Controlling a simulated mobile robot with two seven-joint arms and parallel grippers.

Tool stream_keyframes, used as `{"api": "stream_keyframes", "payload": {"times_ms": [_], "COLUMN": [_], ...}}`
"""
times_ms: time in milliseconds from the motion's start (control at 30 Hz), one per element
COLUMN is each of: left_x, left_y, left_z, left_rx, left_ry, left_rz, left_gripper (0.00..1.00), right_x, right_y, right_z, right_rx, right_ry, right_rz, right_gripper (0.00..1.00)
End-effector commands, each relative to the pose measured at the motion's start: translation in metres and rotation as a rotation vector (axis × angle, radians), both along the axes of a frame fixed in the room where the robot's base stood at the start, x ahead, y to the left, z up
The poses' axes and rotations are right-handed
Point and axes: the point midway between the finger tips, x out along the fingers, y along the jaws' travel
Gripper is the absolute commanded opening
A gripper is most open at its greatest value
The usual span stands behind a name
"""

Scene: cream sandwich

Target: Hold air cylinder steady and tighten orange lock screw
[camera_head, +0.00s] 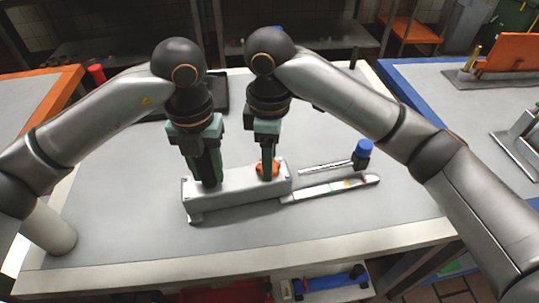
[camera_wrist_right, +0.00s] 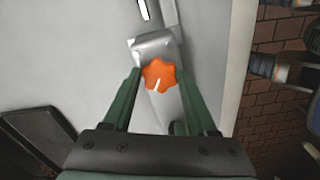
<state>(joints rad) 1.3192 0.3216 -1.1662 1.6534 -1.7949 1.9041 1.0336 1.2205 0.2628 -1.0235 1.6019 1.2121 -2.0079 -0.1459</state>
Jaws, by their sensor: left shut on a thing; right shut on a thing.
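The air cylinder (camera_head: 240,201) is a long silver-grey block lying on the grey table. The orange lock screw (camera_head: 276,169) is a lobed knob near its right end. The knob also shows from above in the right wrist view (camera_wrist_right: 158,75), with a white mark on it. My left gripper (camera_head: 209,183) points down and is shut on the cylinder near its left end. My right gripper (camera_head: 267,176) points down at the knob and is shut on it, with a green finger on either side. The exact finger contacts are partly hidden in the head view.
A flat pale strip (camera_head: 335,188) extends right from the block. A red-topped item (camera_head: 97,74) stands at the back left. The front of the table (camera_head: 330,222) is clear.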

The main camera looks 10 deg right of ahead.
Motion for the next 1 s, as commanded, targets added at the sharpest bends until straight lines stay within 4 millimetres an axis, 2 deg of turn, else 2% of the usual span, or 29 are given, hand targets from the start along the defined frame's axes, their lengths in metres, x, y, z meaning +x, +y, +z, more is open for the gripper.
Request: {"api": "stream_keyframes", "payload": {"times_ms": [600,1000], "left_x": [0.0001,0.0000], "left_y": [0.0004,0.0004], "left_z": [0.0000,0.0000], "left_rx": [0.001,0.001], "left_ry": [0.000,0.001], "left_rz": [0.001,0.000], "left_gripper": [0.00,0.00], "right_x": [-0.0008,-0.0011], "right_y": [0.0008,0.0014], "right_z": [0.0012,0.0012], "right_rx": [0.001,0.002], "right_ry": [-0.003,-0.003], "right_rz": [-0.580,-0.861], "right_gripper": [0.03,0.03]}}
